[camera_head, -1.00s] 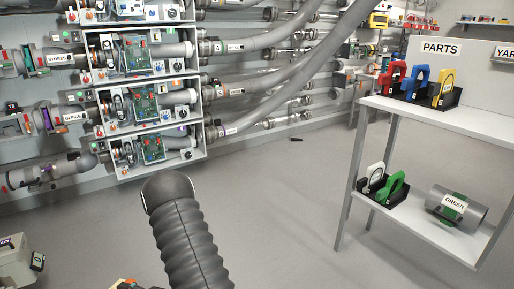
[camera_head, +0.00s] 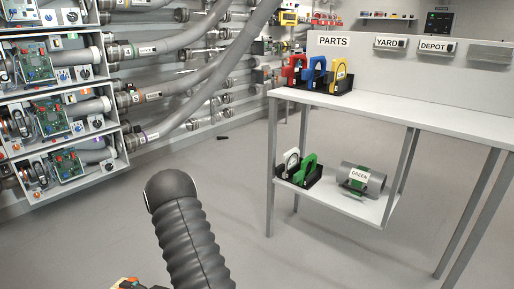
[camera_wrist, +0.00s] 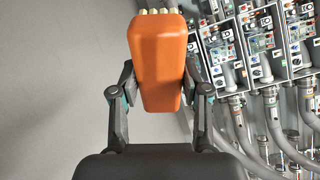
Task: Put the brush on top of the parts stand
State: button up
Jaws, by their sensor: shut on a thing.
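The brush (camera_wrist: 162,65) is orange with a row of pale tufts at its top end in the wrist view. My gripper (camera_wrist: 160,90) is shut on it, one finger on each side.
A black holder with red, blue and yellow parts (camera_head: 317,72) sits on the stand's top left. The lower shelf bears white and green parts (camera_head: 298,167) and a grey cylinder labelled GREEN (camera_head: 372,178). Racks with tubes (camera_head: 62,125) fill the left wall. Floor before the stand is clear.

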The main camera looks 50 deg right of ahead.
aim_at(421, 114)
jog(key=z, duration=1.7)
